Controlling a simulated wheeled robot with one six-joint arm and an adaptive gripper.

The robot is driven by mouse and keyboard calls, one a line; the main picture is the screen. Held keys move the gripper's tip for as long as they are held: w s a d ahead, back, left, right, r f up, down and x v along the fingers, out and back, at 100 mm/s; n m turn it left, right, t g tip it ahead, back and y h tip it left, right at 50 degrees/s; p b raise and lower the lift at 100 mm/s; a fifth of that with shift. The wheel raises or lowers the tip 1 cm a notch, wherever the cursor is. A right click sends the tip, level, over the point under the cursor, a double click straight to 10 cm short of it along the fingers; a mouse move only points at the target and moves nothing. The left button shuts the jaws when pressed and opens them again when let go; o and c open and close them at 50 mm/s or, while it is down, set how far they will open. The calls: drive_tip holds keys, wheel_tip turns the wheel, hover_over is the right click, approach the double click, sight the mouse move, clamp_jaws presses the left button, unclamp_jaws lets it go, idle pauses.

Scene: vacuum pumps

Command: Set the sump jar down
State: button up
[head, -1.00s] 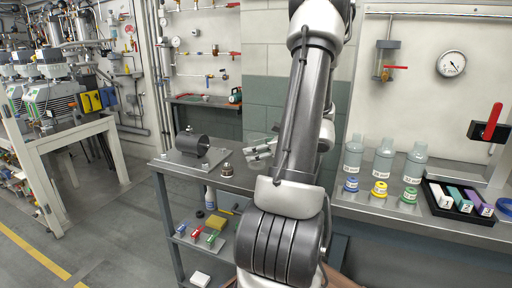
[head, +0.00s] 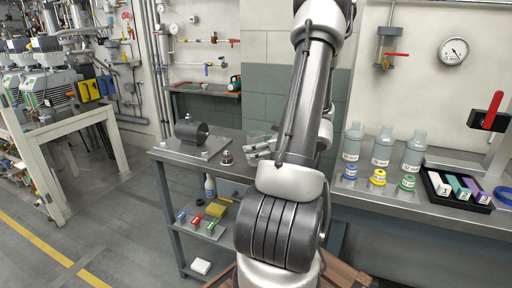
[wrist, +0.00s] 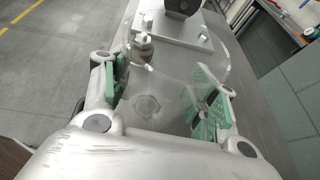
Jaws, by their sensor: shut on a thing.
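My gripper (wrist: 162,88) is shut on a clear, see-through sump jar (wrist: 147,105), its green-padded fingers on either side of it. The jar's outline is faint, and a hexagonal shape shows through it. In the head view my gripper (head: 262,151) is partly behind my arm, over or beside the right part of the low metal bench (head: 238,176). I cannot tell whether the jar touches the bench top.
A small metal fitting (head: 226,158) stands left of my gripper; it also shows in the wrist view (wrist: 143,45). Beyond it, a dark cylinder (head: 192,132) sits on a plate.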

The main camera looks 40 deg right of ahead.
drive_tip(key=shift+f, duration=0.45)
drive_tip(key=shift+f, duration=0.25)
drive_tip(key=o, duration=1.2)
drive_tip(key=shift+o, duration=0.2)
wheel_tip(320, 180, up, 10)
clamp_jaws()
